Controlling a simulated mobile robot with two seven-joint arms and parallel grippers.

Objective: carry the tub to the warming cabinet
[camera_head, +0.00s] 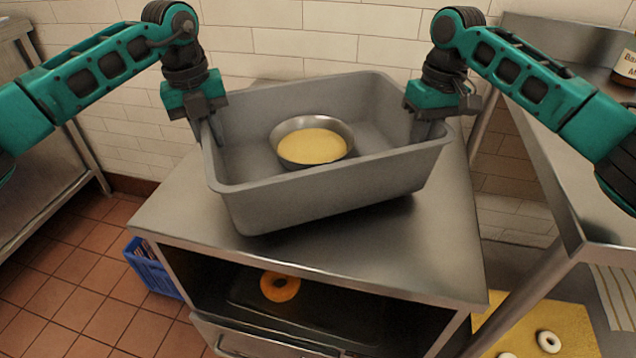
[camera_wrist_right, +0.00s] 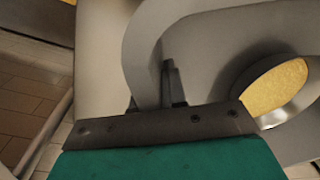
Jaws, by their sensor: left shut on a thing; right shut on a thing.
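The grey tub (camera_head: 330,184) is on or just above the steel top of the warming cabinet (camera_head: 180,222); I cannot tell whether it touches. It sits askew. A metal bowl (camera_head: 347,131) of yellow contents stands inside it. My left gripper (camera_head: 208,128) is shut on the tub's left wall, and my right gripper (camera_head: 425,122) is shut on its right wall. In the right wrist view, the tub's rim (camera_wrist_right: 140,50) runs between the fingers (camera_wrist_right: 172,85), with the bowl (camera_wrist_right: 287,108) at the right. The cabinet's front is open, and an orange ring-shaped bagel (camera_head: 280,286) lies inside on a dark tray.
A steel counter (camera_head: 575,165) stands close on the right with a labelled jar (camera_head: 626,66) on it. A blue crate (camera_head: 152,270) is on the floor at the left. A yellow board (camera_head: 560,322) with pale rings lies low at the right. A tiled wall is behind.

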